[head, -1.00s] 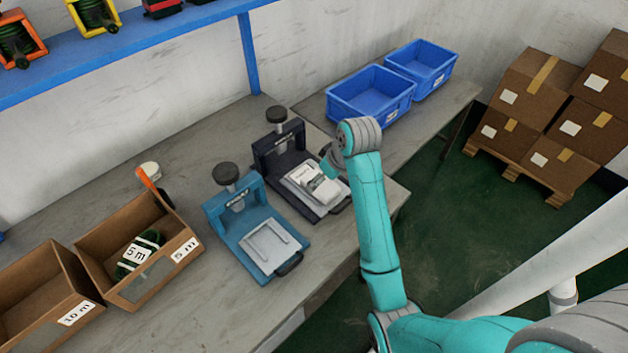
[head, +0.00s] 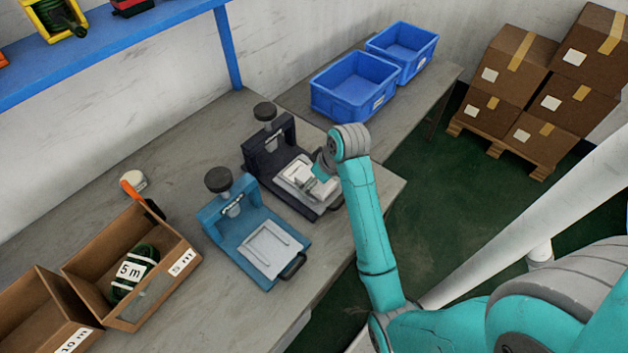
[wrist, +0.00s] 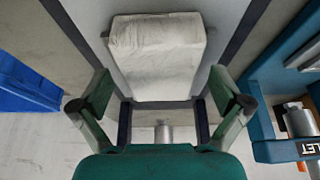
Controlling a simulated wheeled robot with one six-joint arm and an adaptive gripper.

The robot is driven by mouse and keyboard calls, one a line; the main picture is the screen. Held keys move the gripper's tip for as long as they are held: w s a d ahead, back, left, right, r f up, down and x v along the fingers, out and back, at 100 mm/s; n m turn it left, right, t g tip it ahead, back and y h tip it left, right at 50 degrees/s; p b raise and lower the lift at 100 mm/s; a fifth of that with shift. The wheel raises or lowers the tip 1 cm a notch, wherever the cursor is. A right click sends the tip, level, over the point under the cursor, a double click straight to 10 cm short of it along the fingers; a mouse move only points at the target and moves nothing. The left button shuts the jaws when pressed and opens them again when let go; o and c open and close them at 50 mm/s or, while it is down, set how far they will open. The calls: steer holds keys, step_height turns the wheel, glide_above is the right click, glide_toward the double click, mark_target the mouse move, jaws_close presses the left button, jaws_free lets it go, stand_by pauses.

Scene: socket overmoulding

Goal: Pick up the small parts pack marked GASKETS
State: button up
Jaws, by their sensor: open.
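A white, slightly crumpled pack (wrist: 157,55) lies in the upper middle of the wrist view; I see no marking on it, so I cannot tell if it is the GASKETS pack. My gripper (wrist: 161,88) is open, with a finger on each side of the pack's near end and a gap at both sides. In the head view my gripper (head: 318,177) is over the light plate of the dark press (head: 263,155), and a white shape (head: 303,180) there is partly hidden by it.
A blue press (head: 228,225) stands beside the dark one; it shows at the right of the wrist view. Blue bins (head: 350,112) stand behind. Cardboard trays (head: 185,262) with a 5 m cable coil (head: 136,272) are at left. Stacked cartons (head: 520,65) sit on a pallet.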

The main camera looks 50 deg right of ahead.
steer(key=shift+f, duration=0.2)
stand_by(0.3)
steer(key=c, duration=1.2)
steer(key=shift+s+f, duration=0.1)
steer(key=shift+s, duration=0.05)
steer(key=shift+c, duration=0.5)
